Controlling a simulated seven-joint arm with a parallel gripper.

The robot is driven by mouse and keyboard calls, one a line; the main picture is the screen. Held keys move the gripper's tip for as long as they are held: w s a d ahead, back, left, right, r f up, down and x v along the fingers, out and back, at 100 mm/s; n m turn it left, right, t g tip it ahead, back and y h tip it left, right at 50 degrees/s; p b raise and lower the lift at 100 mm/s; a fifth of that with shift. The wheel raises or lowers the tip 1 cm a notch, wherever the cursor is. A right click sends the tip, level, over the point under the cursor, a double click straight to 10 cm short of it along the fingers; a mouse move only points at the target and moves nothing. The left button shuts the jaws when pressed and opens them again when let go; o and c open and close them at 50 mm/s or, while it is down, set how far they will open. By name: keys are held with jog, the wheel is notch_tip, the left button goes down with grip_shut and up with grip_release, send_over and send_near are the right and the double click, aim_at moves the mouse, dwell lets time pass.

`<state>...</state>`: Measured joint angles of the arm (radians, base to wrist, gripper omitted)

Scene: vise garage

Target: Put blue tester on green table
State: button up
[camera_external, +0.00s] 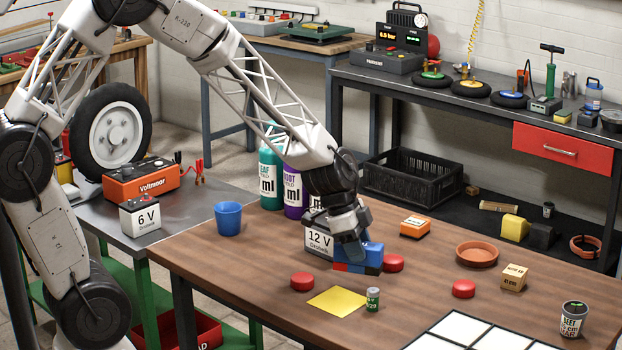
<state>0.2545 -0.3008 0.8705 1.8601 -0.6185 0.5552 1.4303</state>
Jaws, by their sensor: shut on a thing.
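The blue tester, which seems to be the blue box (372,256), is on the brown wooden table (225,262). Small dark red and blue parts show at its lower front. My gripper (352,252) comes down on its left part and is shut on it. The fingertips are partly hidden, and I cannot tell whether the box touches the table. The green table, with green legs and a grey metal top (190,212), stands at the left. A 6 V battery (140,215) and an orange Voltmoor device (145,180) stand on it.
A white 12 V battery (318,240) is right beside my gripper on the left, with tall bottles (271,180) behind. A blue cup (228,217) stands near the wooden table's left end. Red discs (302,281) lie around the blue box. The grey top is bare at its front right.

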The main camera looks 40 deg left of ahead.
jog(key=s+a+r, duration=0.1)
jog(key=s+a, duration=0.2)
jog(key=s, duration=0.7)
jog(key=shift+s+a, duration=0.35)
jog(key=shift+w+r, duration=0.1)
jog(key=shift+w, duration=0.05)
dwell(0.3)
jog(key=w+a+r+n, duration=0.1)
jog(key=w+r, duration=0.1)
jog(key=w, duration=0.7)
jog(key=w+a+r+n, duration=0.1)
jog(key=w+r, duration=0.2)
jog(key=w, duration=0.5)
jog(key=w+a+f+n+t+y, duration=0.1)
jog(key=w+a+n, duration=0.3)
jog(key=w, duration=0.9)
jog(key=w+a+f+n+t+y, duration=0.1)
jog(key=w+a+f+n, duration=0.2)
jog(key=w, duration=1.1)
jog(key=w+a+f+n+t+y, duration=0.1)
jog(key=w+a+f+n, duration=0.3)
jog(key=w+a, duration=0.4)
jog(key=w+y, duration=0.1)
jog(key=w, duration=0.5)
jog(key=shift+w+n, duration=0.25)
jog(key=shift+n, duration=0.05)
jog(key=shift+r, duration=0.15)
